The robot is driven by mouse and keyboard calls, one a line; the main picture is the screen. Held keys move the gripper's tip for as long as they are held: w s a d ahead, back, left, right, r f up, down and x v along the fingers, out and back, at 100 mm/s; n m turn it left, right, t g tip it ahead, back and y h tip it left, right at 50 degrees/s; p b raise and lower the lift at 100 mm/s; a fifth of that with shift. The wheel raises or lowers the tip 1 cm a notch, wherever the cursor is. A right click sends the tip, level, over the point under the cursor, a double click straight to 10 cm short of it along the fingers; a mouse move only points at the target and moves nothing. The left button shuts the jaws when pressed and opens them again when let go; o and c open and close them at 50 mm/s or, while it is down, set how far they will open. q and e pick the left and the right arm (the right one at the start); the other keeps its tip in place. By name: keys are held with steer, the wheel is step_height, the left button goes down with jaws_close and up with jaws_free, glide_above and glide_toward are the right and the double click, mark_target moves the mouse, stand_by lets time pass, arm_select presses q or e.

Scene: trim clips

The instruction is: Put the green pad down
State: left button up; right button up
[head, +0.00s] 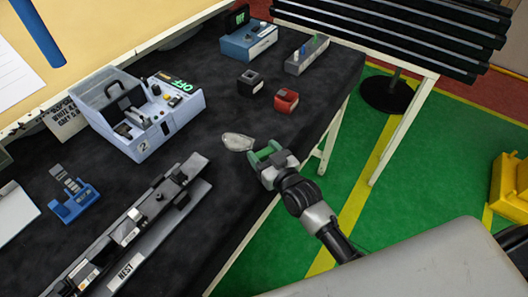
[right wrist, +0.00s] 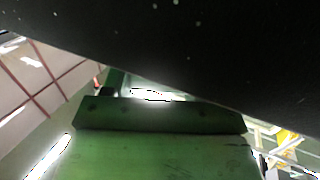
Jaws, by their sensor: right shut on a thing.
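My right gripper (head: 264,153) is at the right edge of the dark table, shut on the green pad (head: 266,152). Only a little green shows between the fingers in the head view. In the right wrist view, a green block with a raised bar (right wrist: 160,117) fills the lower middle. A black speckled surface covers the top of that view. I cannot tell whether the pad touches the table. My left gripper is not in view.
A pale oval piece (head: 238,142) lies just left of the gripper. Black (head: 250,81) and red (head: 286,100) holders stand farther back. A grey-blue machine (head: 145,115) and a long black rail fixture (head: 150,222) stand to the left. Bare table lies between them.

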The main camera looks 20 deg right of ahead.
steer(key=shift+f, duration=0.1)
steer(key=o, duration=0.9)
steer(key=shift+o, duration=0.2)
